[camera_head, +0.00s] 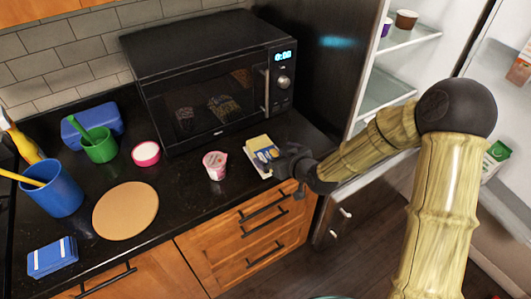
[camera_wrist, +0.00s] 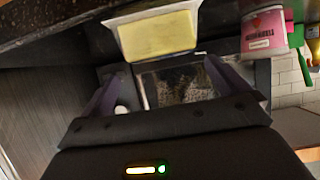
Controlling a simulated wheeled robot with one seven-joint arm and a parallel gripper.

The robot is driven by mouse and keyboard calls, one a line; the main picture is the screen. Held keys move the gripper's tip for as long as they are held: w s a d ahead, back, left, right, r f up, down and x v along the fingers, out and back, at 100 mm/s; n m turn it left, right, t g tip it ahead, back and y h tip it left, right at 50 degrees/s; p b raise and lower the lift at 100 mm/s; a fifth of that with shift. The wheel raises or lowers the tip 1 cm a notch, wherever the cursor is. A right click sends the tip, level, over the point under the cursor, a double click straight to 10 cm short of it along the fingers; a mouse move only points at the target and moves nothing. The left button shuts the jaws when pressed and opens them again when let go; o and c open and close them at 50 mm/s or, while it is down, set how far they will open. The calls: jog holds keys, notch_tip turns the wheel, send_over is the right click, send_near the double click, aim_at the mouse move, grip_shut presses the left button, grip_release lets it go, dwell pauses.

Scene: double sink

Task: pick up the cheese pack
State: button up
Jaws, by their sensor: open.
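The cheese pack (camera_head: 257,148) is a small pale-yellow box with a blue and yellow label. It lies on the black counter in front of the microwave's right side. My gripper (camera_head: 284,166) is at its right end, close to it; the head view does not show whether they touch. In the wrist view, which looks upside down, the pack's yellow face (camera_wrist: 157,36) lies beyond the two purple fingers. My gripper (camera_wrist: 160,82) is open there, with no pack between the fingers. The fingertips are partly hidden in the head view.
A pink yogurt cup (camera_head: 215,165) stands left of the pack. The black microwave (camera_head: 215,80) is behind it. The counter's front edge and wooden drawers (camera_head: 262,222) lie below. An open fridge (camera_head: 400,60) is at the right. A round board (camera_head: 125,211) and cups (camera_head: 50,190) are further left.

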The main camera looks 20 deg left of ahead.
aim_at(266, 150)
jog(key=shift+w+a+f, duration=0.15)
jog(key=shift+w+a, duration=0.05)
jog(key=shift+a, duration=0.2)
jog(key=p+x, duration=0.1)
jog(key=x, duration=0.3)
jog(key=shift+w+f, duration=0.1)
dwell(0.3)
jog(key=c, duration=1.3)
notch_tip(266, 150, up, 10)
